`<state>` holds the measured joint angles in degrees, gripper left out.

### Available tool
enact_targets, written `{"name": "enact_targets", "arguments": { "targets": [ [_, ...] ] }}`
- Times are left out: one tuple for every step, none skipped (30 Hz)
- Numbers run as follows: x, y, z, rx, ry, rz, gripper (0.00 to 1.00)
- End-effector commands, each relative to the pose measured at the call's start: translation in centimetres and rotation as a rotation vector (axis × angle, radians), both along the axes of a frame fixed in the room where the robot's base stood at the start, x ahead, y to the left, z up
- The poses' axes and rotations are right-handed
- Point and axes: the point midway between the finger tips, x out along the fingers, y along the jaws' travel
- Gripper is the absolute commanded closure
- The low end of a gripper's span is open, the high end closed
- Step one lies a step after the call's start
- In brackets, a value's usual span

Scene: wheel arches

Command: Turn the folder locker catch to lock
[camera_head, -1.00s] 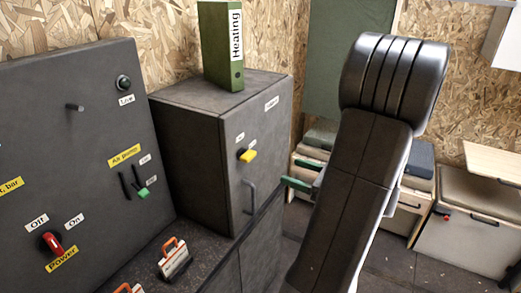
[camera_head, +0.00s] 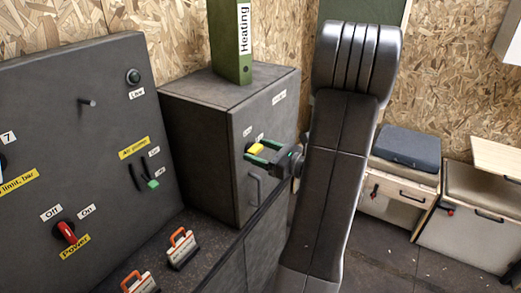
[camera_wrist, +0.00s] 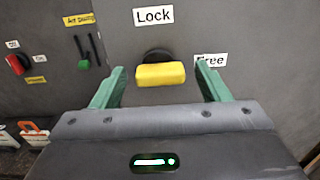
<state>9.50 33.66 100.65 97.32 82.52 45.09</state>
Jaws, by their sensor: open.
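The folder locker (camera_head: 205,150) is a dark grey cabinet on the bench. Its catch is a yellow handle (camera_wrist: 161,74) on a black round base, lying level in the wrist view. A "Lock" label (camera_wrist: 153,16) is above the catch and a "Free" label (camera_wrist: 211,60) is to its right. My gripper (camera_wrist: 166,82) has green fingers, open, one on each side of the yellow handle with a gap to each. In the head view the gripper (camera_head: 262,152) is at the catch (camera_head: 255,148), partly covering it.
A grey pull handle (camera_head: 254,188) is below the catch. A green "Heating" folder (camera_head: 230,45) stands on the locker. A control panel (camera_head: 75,150) with a red power switch (camera_head: 66,232) is at left. Orange-handled blocks (camera_head: 182,248) stand on the bench.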

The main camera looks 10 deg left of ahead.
Motion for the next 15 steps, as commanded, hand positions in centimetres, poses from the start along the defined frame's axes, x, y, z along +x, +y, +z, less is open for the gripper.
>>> {"name": "enact_targets", "arguments": {
  "targets": [
    [0.06, 0.2, 0.01, 0.0, 0.0, 0.0, 0.31],
    [0.09, 0.25, 0.01, 0.0, 0.0, 0.0, 0.31],
    [0.11, 0.31, 0.0, 0.0, 0.0, 0.0, 0.31],
    [0.12, 0.33, 0.0, 0.0, 0.0, 0.0, 0.31],
    [0.13, 0.33, -0.01, 0.0, 0.0, 0.0, 0.31],
    [0.13, 0.33, -0.01, 0.001, 0.0, -0.001, 0.31],
    [0.13, 0.33, -0.01, 0.0, 0.0, -0.001, 0.31],
    [0.13, 0.33, -0.01, 0.0, 0.0, -0.001, 0.31],
    [0.13, 0.33, -0.01, 0.0, 0.0, 0.0, 0.31],
    [0.13, 0.32, -0.01, 0.0, 0.0, 0.0, 0.31],
    [0.13, 0.32, -0.01, 0.0, 0.0, 0.0, 0.37],
    [0.13, 0.32, -0.01, 0.0, 0.0, 0.0, 0.45],
    [0.13, 0.32, 0.0, 0.0, 0.0, 0.0, 0.51],
    [0.11, 0.31, 0.0, 0.0, 0.0, 0.0, 0.56],
    [0.11, 0.31, 0.0, 0.0, 0.0, 0.0, 0.64]
  ]
}}
